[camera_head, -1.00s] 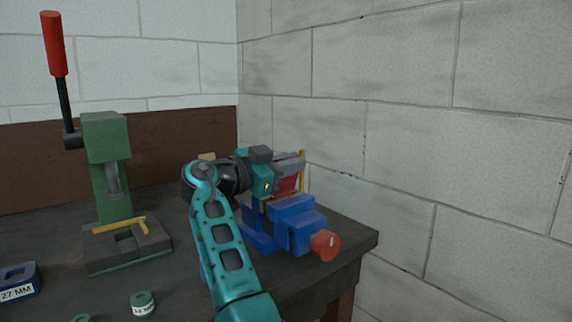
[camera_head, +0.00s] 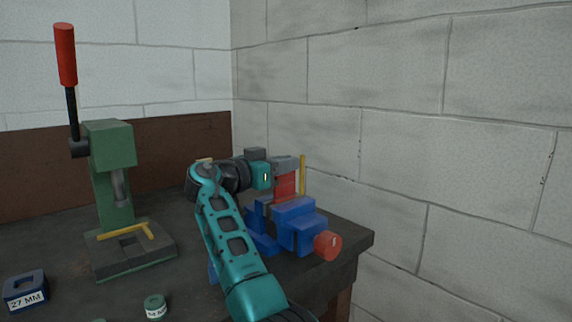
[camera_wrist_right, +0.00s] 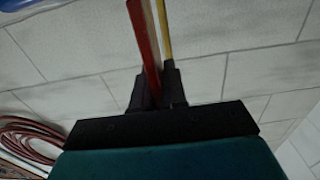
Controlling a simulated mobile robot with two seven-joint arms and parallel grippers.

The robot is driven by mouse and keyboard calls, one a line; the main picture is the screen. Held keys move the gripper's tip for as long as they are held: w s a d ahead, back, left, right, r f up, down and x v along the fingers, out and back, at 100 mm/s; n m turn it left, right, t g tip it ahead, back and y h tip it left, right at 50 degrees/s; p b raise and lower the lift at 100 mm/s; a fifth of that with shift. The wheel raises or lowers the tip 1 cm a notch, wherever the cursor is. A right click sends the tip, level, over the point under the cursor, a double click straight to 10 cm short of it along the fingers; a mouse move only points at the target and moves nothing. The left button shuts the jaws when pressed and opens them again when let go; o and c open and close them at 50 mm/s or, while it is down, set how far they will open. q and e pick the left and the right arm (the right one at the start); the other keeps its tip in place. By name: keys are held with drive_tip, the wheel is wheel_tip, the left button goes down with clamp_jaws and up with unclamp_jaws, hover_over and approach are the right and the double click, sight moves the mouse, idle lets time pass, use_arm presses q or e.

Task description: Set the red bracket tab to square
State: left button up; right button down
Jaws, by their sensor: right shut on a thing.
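The red bracket tab (camera_head: 284,187) stands up from the blue vise (camera_head: 297,212) near the table's right corner and looks close to upright. My right gripper (camera_head: 286,163) is at its upper part, shut on it, and hides its top in the head view. In the right wrist view the red tab (camera_wrist_right: 143,40) runs down between the two dark fingers (camera_wrist_right: 156,90), leaning slightly. A thin yellow upright strip (camera_head: 302,174) stands just right of the tab; it also shows beside the tab in the wrist view (camera_wrist_right: 163,30). My left gripper is not in view.
A green press (camera_head: 110,170) with a red-handled lever stands at left, a yellow L-shaped piece (camera_head: 125,231) on its base. A blue 27 MM block (camera_head: 25,284) and a green ring (camera_head: 155,303) lie in front. A block wall (camera_head: 440,150) rises close behind the vise.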

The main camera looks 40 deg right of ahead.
drive_tip(key=c, duration=1.3)
unclamp_jaws()
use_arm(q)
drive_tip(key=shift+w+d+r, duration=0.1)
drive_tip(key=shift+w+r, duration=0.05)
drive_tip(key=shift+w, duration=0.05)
use_arm(e)
drive_tip(key=shift+o, duration=0.3)
use_arm(q)
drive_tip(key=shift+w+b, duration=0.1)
drive_tip(key=shift+b, duration=0.25)
use_arm(e)
drive_tip(key=s+a, duration=0.1)
drive_tip(key=a, duration=1.2)
